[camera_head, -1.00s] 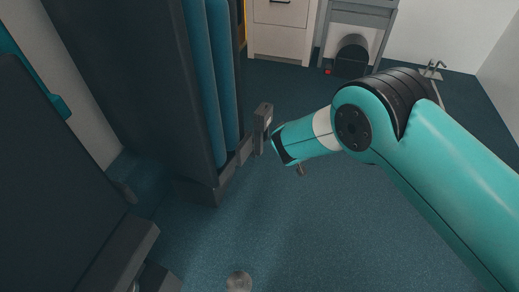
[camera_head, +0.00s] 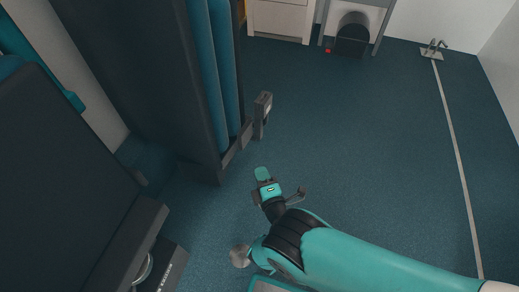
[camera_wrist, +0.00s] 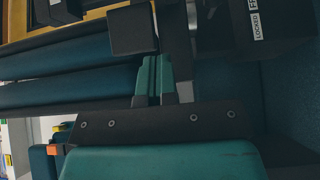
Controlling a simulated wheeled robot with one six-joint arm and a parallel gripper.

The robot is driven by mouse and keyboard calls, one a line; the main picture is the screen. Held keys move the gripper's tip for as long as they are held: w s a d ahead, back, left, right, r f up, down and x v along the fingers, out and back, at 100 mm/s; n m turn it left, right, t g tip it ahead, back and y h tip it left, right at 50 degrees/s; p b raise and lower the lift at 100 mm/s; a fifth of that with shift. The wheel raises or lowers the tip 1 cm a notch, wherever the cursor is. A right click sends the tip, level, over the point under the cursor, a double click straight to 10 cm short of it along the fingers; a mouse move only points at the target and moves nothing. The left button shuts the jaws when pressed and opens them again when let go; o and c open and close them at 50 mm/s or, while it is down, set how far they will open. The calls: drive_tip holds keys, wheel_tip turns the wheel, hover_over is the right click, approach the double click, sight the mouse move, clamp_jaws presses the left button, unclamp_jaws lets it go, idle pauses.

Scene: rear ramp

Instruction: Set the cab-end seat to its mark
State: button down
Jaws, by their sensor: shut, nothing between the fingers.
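Two dark units that look like seats stand at the left in the head view: a near one (camera_head: 65,165) and a tall far one (camera_head: 135,75) with teal pads (camera_head: 216,75). I cannot tell which is the cab-end seat, and I make out no floor mark for it. A grey block-shaped handle (camera_head: 263,106) sticks out from the far unit's lower rail. My gripper (camera_head: 262,174) is shut and empty, short of that handle and above the floor. In the wrist view its teal fingers (camera_wrist: 153,78) are together, with a dark block (camera_wrist: 132,30) beyond them.
A label reading LOCKED (camera_wrist: 257,26) shows in the wrist view. A labelled box (camera_head: 170,268) sits under the near unit. A round metal disc (camera_head: 239,256) is on the floor. Drawers (camera_head: 282,18) stand at the back. The floor at centre right is open, with a pale strip (camera_head: 456,150).

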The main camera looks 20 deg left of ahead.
sight(256, 137)
drive_tip(key=b+x, duration=0.1)
drive_tip(key=b, duration=0.3)
drive_tip(key=b+x, duration=0.2)
drive_tip(key=b, duration=0.2)
drive_tip(key=f+b+x, duration=0.1)
drive_tip(key=b+x, duration=0.1)
drive_tip(key=b, duration=0.2)
drive_tip(key=b, duration=0.2)
drive_tip(key=shift+w+r+b, duration=0.1)
drive_tip(key=shift+b, duration=0.25)
drive_tip(key=shift+w+a+r+b, duration=0.15)
drive_tip(key=shift+w+a+b, duration=0.1)
drive_tip(key=shift+w, duration=0.75)
drive_tip(key=shift+w+a+r+b, duration=0.15)
drive_tip(key=shift+w+b, duration=0.15)
drive_tip(key=shift+w, duration=0.7)
drive_tip(key=shift+w+a+r+b, duration=0.15)
drive_tip(key=shift+w+b, duration=0.1)
drive_tip(key=shift+w, duration=0.7)
